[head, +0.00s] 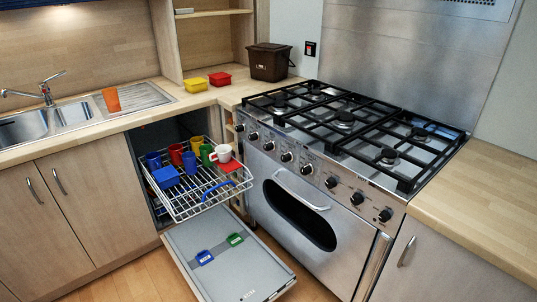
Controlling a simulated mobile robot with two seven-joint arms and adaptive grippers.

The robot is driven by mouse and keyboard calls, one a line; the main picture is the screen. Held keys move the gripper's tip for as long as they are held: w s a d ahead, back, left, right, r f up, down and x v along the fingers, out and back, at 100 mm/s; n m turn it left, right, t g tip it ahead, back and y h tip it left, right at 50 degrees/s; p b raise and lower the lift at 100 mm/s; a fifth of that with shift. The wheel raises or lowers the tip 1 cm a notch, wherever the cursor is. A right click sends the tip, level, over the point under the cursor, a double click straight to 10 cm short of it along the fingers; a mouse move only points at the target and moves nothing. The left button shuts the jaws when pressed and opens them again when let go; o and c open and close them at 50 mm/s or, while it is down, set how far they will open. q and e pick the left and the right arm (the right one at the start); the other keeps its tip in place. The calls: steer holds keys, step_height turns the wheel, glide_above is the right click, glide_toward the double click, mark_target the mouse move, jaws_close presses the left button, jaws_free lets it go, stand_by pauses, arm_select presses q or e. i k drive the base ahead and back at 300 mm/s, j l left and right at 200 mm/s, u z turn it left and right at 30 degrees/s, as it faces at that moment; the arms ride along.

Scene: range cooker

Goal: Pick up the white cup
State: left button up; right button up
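The white cup (222,153) is in the upper rack of the open dishwasher, near the rack's right side. It appears to stand above or on a red flat item (229,166); the exact contact is too small to tell. A green cup (206,155) is just left of it. Neither of my grippers shows in the head view.
The pulled-out rack (187,214) also holds blue, red and yellow cups and a blue box (166,177). The dishwasher door (225,265) lies open below it. The range cooker (300,190) stands close on the right.

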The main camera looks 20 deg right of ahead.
mark_target(221, 156)
steer(key=i+j+z, duration=0.15)
steer(key=z, duration=0.35)
steer(key=i+j+z, duration=0.1)
steer(key=z, duration=0.35)
steer(key=j+z, duration=0.3)
steer(key=z, duration=0.2)
steer(key=i+j+z, duration=0.1)
steer(key=j+z, duration=0.15)
steer(key=z, duration=0.25)
steer(key=j+z, duration=0.15)
steer(key=j, duration=0.25)
steer(key=j+z, duration=0.15)
steer(key=j, duration=0.3)
steer(key=k+j+z, duration=0.2)
steer(key=j, duration=0.2)
steer(key=j+z, duration=0.15)
steer(key=j, duration=0.25)
steer(key=k+j+z, duration=0.15)
steer(key=j, duration=0.25)
steer(key=k+j+z, duration=0.15)
steer(key=j, duration=0.2)
steer(key=i+j, duration=0.05)
